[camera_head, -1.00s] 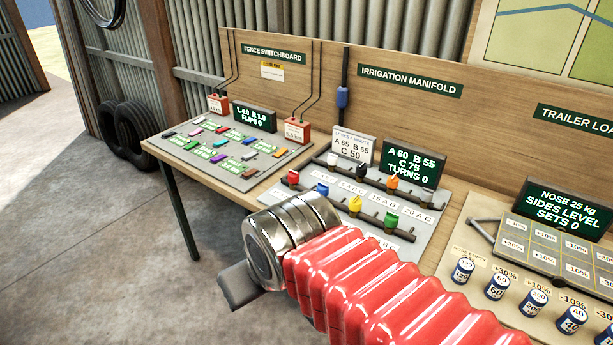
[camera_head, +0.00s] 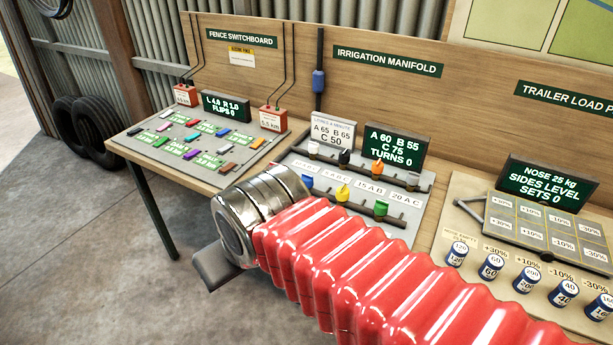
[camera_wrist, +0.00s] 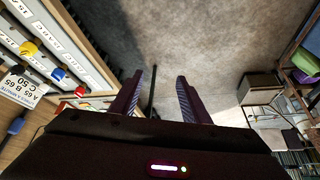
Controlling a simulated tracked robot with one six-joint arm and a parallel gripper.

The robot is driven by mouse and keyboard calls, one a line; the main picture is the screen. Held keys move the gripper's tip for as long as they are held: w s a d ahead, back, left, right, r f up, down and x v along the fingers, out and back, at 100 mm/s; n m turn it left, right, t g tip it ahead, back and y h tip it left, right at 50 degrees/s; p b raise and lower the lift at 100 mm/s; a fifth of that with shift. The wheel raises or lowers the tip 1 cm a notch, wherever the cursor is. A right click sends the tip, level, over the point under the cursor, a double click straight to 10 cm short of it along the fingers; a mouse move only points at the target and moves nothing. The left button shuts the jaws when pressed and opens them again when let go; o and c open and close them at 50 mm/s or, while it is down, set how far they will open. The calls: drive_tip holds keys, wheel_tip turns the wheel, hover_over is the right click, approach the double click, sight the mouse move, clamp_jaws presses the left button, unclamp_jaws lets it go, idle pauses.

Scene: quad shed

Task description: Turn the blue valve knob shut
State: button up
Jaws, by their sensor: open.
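The blue valve knob (camera_head: 307,182) sits at the left of the front row on the grey irrigation manifold board (camera_head: 432,204). A yellow knob (camera_head: 342,192) and a green knob (camera_head: 380,208) stand to its right. In the wrist view the blue knob (camera_wrist: 58,74) is at the left, between the yellow knob and a red knob (camera_wrist: 82,91). My gripper (camera_wrist: 158,97) is open and empty, its two fingers over bare floor, apart from the knobs. In the head view my wrist and red sleeve cover the board's near left part, and the red knob is hidden.
White, black, orange and grey knobs line the back row, with a display (camera_head: 394,147) and a flow card (camera_head: 332,131) behind. The fence switchboard (camera_head: 200,142) lies left; the trailer panel with weights (camera_head: 491,266) lies right. Open floor lies before the bench.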

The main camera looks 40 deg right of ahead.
drive_tip(key=shift+o, duration=0.8)
drive_tip(key=shift+w+d+r, duration=0.15)
drive_tip(key=shift+w+d, duration=0.1)
drive_tip(key=shift+w, duration=0.1)
drive_tip(key=m+g+h, duration=0.2)
drive_tip(key=m, duration=0.3)
hover_over(308, 176)
drive_tip(key=s+a, duration=0.2)
drive_tip(key=s, duration=0.3)
wheel_tip(308, 176, down, 2)
drive_tip(key=shift+a+f, duration=0.15)
drive_tip(key=shift+f, duration=0.05)
drive_tip(key=shift+w, duration=0.1)
drive_tip(key=x, duration=1.3)
drive_tip(key=shift+w+f, duration=0.3)
drive_tip(key=shift+w, duration=0.05)
drive_tip(key=shift+c, duration=0.3)
